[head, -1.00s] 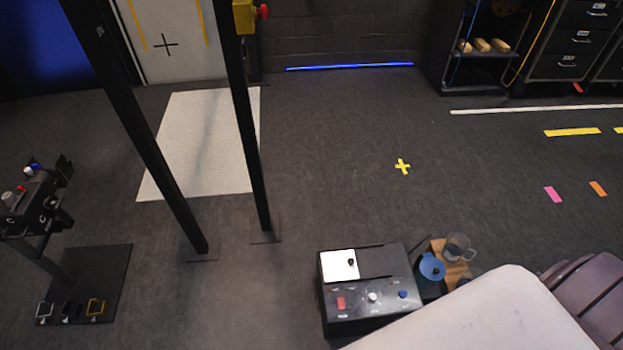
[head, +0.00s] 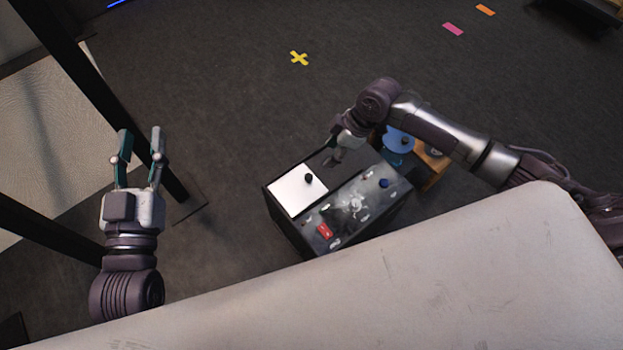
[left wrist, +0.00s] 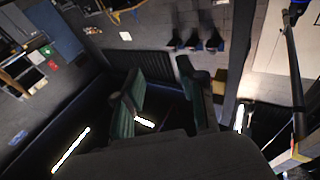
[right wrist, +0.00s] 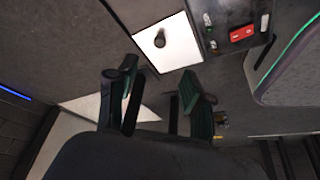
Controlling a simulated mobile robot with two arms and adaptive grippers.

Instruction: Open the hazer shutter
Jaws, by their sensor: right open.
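The hazer is a black box (head: 291,235) on the floor in the head view. The shutter, a white plate (head: 290,194) with a black knob (head: 308,178), covers the left part of its top; the part to the right is dark. The plate (right wrist: 182,48) and knob (right wrist: 159,40) also show in the right wrist view. My right gripper (head: 338,156) is above the dark part, right of the knob. It is open and empty (right wrist: 155,88), apart from the knob. My left gripper (head: 141,134) is open and empty, well left of the hazer; its fingers show in the left wrist view (left wrist: 160,78).
The hazer's panel has a red switch (head: 324,231) and a blue knob (head: 384,183). A blue round item (head: 398,140) and a wooden block (head: 437,168) stand just right of it. Black posts (head: 85,85) rise at the left. My pale body fills the bottom.

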